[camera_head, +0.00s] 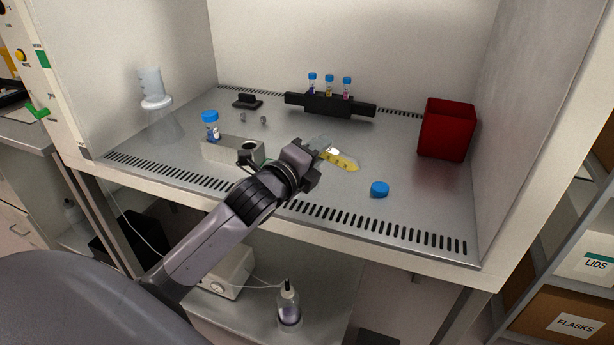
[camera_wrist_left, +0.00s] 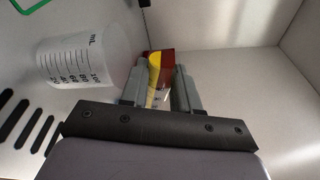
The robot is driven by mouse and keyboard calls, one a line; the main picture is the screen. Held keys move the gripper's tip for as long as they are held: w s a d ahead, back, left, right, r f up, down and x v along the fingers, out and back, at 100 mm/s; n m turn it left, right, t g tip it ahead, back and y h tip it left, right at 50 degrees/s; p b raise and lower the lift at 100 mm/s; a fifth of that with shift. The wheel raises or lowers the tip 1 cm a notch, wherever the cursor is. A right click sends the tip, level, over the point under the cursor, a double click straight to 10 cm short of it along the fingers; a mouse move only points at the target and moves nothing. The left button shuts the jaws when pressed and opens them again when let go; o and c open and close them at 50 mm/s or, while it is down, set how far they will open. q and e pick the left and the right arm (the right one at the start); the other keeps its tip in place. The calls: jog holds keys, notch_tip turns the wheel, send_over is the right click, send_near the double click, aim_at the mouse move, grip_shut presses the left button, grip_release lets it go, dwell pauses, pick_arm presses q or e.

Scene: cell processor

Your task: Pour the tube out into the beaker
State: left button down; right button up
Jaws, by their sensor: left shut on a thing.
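My left gripper (camera_head: 315,163) is shut on an uncapped clear tube (camera_head: 340,159) with yellow liquid. The tube is tipped over close to level. In the left wrist view, the yellow tube (camera_wrist_left: 154,78) sits between the fingers (camera_wrist_left: 159,90). The clear beaker (camera_wrist_left: 85,62) with mL marks is beside the tube at the left there, apart from the fingers; it looks slanted in this rolled view. In the head view the beaker is only a faint clear outline by the tube, partly behind the gripper. I cannot tell whether liquid has left the tube. My right gripper is not in view.
A blue cap (camera_head: 380,189) lies on the cabinet floor. A metal block (camera_head: 228,150) holds a blue-capped tube (camera_head: 210,121). A black rack (camera_head: 331,105) with capped tubes stands at the back, a red bin (camera_head: 446,129) at right, a flask (camera_head: 163,123) at left.

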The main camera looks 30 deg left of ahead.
pick_arm(q)
jog(key=shift+f+n, duration=0.15)
jog(key=shift+n, duration=0.15)
jog(key=shift+n, duration=0.3)
jog(key=shift+a+n+t, duration=0.1)
jog(key=shift+n+t, duration=0.2)
jog(key=shift+n, duration=0.1)
jog(key=shift+a+r+n, duration=0.1)
jog(key=shift+r+n, duration=0.15)
jog(key=shift+n, duration=0.25)
jog(key=shift+r+n, duration=0.1)
jog(key=shift+n, duration=0.5)
